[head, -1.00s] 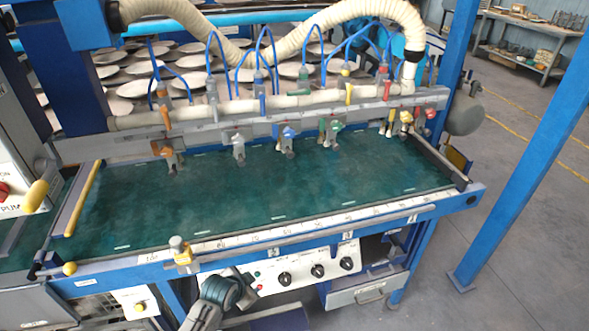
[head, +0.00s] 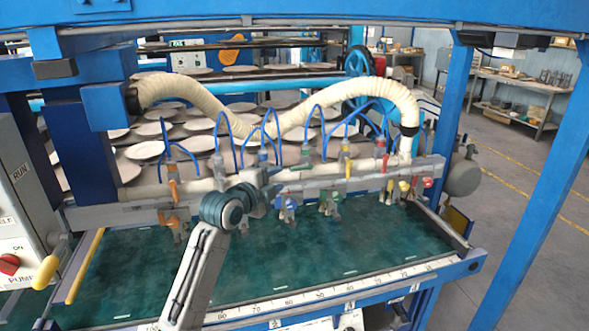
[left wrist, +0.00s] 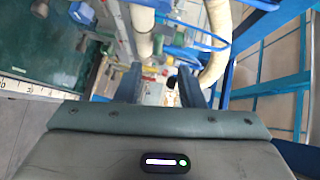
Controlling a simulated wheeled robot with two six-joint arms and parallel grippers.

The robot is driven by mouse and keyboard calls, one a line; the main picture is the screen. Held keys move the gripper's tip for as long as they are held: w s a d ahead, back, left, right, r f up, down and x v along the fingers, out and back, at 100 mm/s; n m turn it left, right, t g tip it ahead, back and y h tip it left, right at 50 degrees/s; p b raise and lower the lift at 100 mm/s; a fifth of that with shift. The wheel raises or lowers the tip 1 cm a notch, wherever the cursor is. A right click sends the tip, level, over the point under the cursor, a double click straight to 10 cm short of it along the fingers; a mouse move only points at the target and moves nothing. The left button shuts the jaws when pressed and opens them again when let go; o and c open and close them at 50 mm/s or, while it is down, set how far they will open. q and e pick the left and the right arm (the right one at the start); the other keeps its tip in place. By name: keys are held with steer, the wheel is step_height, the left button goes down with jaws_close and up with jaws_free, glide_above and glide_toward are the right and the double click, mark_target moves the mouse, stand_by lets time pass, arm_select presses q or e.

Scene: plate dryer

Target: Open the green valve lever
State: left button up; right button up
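A small green lever (head: 302,166) shows on the upper cream pipe, just left of the yellow lever. A green-topped nozzle valve (head: 330,199) hangs below the rail. My left gripper (head: 274,180) is in front of the pipe, left of the green lever; I cannot tell if they touch. In the left wrist view its two dark fingers (left wrist: 160,86) are apart, with nothing clearly held between them. My right gripper is not in view.
Other levers are close by: orange (head: 174,190), yellow (head: 347,168) and red (head: 386,161). Blue hoses (head: 271,122) loop above the pipe, and a thick cream hose (head: 210,104) passes behind. The green table surface (head: 340,247) below is clear.

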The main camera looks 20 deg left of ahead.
mark_target(296, 170)
arm_select(q)
steer(key=p+x, duration=0.3)
steer(key=x, duration=0.5)
steer(key=shift+w+d, duration=0.15)
steer(key=shift+w, duration=0.1)
steer(key=shift+w+d+f+p, duration=0.1)
steer(key=shift+w+p, duration=0.05)
steer(key=shift+w, duration=0.2)
steer(key=shift+w+f+p, duration=0.15)
steer(key=shift+w, duration=0.2)
jaws_close()
steer(key=shift+f, duration=0.1)
